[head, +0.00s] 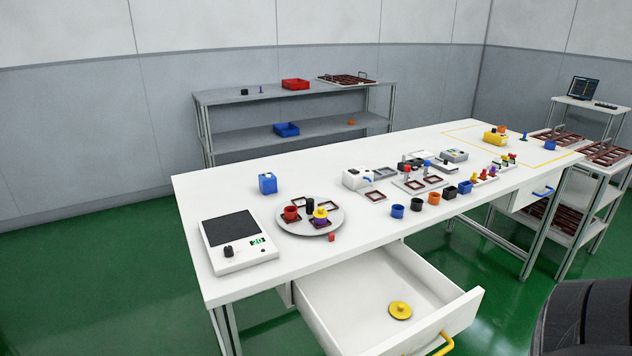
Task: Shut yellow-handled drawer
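The yellow-handled drawer (455,311) is pulled far out from under the near side of the white table. Its yellow handle (441,345) is on the front panel at the lower right, partly cut off by the picture's bottom edge. A yellow round piece with a knob (400,310) lies on the drawer floor. Neither of my grippers shows in the head view.
The white table (300,265) carries a scale-like device (238,240), a round grey tray (334,217) and several small cups. A blue-handled drawer (530,195) under the table's right part looks shut. Green floor is open right of the drawer.

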